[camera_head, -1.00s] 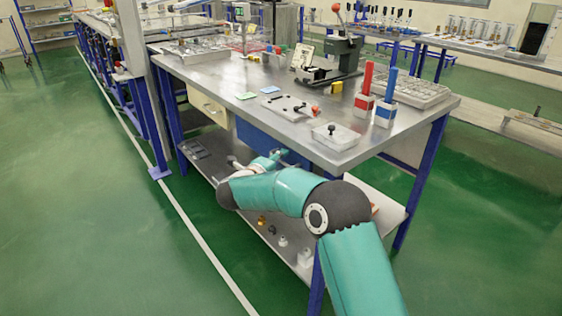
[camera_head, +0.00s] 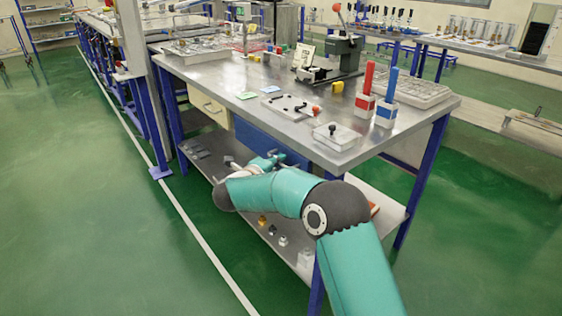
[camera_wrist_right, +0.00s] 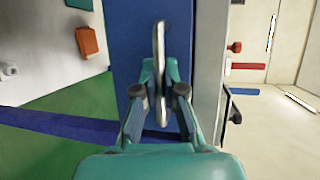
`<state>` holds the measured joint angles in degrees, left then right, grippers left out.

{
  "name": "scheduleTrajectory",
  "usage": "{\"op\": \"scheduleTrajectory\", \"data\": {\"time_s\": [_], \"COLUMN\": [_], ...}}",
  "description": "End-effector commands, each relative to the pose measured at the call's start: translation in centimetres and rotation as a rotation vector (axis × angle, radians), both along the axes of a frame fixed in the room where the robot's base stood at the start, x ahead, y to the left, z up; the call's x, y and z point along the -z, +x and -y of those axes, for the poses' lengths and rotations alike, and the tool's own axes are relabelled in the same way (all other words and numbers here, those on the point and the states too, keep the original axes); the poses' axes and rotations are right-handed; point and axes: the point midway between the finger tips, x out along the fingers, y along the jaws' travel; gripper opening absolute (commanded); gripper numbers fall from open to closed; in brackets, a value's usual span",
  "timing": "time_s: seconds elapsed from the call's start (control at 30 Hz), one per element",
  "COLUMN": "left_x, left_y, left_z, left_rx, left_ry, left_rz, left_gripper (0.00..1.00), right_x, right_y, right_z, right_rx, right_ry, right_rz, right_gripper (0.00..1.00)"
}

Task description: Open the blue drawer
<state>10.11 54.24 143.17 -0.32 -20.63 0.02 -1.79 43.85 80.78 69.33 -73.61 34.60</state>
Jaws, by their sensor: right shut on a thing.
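The blue drawer (camera_head: 256,143) is under the worktop of the metal bench, to the right of a cream drawer. Its blue front (camera_wrist_right: 184,40) fills the middle of the right wrist view, with a metal bar handle (camera_wrist_right: 160,45) running along it. My right gripper (camera_wrist_right: 160,72) is shut on the handle; its two teal fingers lie on either side of the bar. In the head view my right gripper (camera_head: 277,159) is small and partly hidden by its own arm at the drawer front. I cannot tell how far the drawer is out. My left gripper is not in view.
The cream drawer (camera_head: 208,108) is left of the blue one. The bench's lower shelf (camera_head: 215,160) holds several small parts below my arm. A blue bench leg (camera_head: 316,285) stands close to my arm. Green floor (camera_head: 100,220) is clear to the left.

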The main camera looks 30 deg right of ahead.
Motion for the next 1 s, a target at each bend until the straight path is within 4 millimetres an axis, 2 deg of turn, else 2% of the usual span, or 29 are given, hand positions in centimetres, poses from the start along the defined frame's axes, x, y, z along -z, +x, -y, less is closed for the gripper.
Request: {"op": "scheduleTrajectory", "data": {"time_s": [0.17, 0.5, 0.7, 0.83, 1.0], "left_x": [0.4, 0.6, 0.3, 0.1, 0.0], "left_y": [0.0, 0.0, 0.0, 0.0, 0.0], "left_z": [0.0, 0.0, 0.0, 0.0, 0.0], "left_rx": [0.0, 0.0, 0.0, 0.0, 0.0], "left_ry": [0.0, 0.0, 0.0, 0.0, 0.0], "left_rz": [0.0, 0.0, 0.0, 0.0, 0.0], "left_gripper": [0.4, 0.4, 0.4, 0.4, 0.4], "right_x": [0.5, 0.5, 0.5, 0.5, 0.5], "right_y": [-0.3, -1.1, -1.5, -1.7, -1.9], "right_z": [-3.4, -13.3, -18.4, -20.7, -22.3], "right_rx": [-0.002, -0.004, -0.002, 0.0, 0.002], "right_ry": [0.003, 0.002, 0.001, 0.002, 0.0], "right_rz": [-0.007, -0.009, -0.011, -0.01, -0.011], "right_gripper": [0.0, 0.0, 0.0, 0.0, 0.0]}}
